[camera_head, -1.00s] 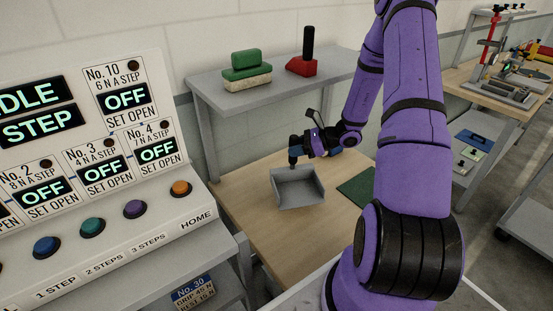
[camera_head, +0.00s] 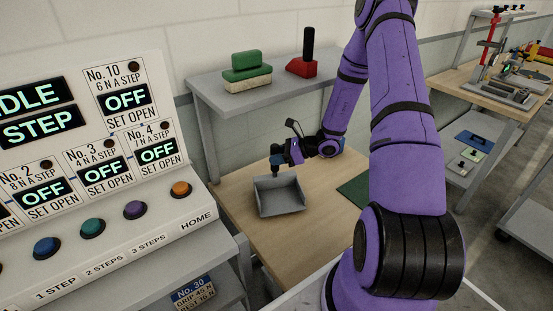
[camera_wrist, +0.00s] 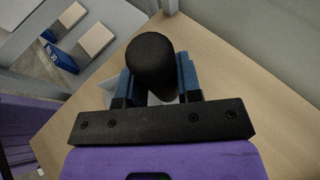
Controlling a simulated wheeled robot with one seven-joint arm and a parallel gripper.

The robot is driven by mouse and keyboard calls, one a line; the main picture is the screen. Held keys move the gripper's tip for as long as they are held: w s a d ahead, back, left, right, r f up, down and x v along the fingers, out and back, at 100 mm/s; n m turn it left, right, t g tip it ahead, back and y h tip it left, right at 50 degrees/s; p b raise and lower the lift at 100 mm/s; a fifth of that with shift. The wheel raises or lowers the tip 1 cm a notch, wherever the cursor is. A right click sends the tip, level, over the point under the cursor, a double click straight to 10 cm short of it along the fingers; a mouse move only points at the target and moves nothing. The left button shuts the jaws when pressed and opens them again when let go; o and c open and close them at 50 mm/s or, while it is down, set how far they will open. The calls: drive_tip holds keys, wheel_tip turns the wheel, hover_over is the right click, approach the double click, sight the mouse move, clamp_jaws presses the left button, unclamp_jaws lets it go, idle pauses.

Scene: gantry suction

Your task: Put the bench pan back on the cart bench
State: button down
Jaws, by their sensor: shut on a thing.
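The bench pan (camera_head: 281,199) is a grey open tray with raised sides, at the wooden bench (camera_head: 242,228) in the head view. I cannot tell whether it touches the bench top. My gripper (camera_head: 276,164) is at the pan's back left side. In the wrist view the blue fingers of my gripper (camera_wrist: 160,80) are closed on the pan's thick black handle (camera_wrist: 152,62). Only a small pale part of the pan (camera_wrist: 100,90) shows there behind the handle and fingers.
A grey shelf (camera_head: 285,90) above the bench holds a green brush-like block (camera_head: 246,70) and a red tool with a black handle (camera_head: 303,66). A dark green mat (camera_head: 354,190) lies right of the pan. A control panel (camera_head: 90,180) stands at left.

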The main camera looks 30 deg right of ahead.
drive_tip(key=shift+f, duration=0.65)
drive_tip(key=c, duration=0.8)
unclamp_jaws()
drive_tip(key=shift+r, duration=0.1)
drive_tip(key=shift+s+d+r, duration=0.1)
drive_tip(key=shift+d+r, duration=0.05)
drive_tip(key=v, duration=1.1)
drive_tip(key=shift+s+d+r, duration=0.1)
drive_tip(key=shift+s+d, duration=0.1)
drive_tip(key=shift+d, duration=0.05)
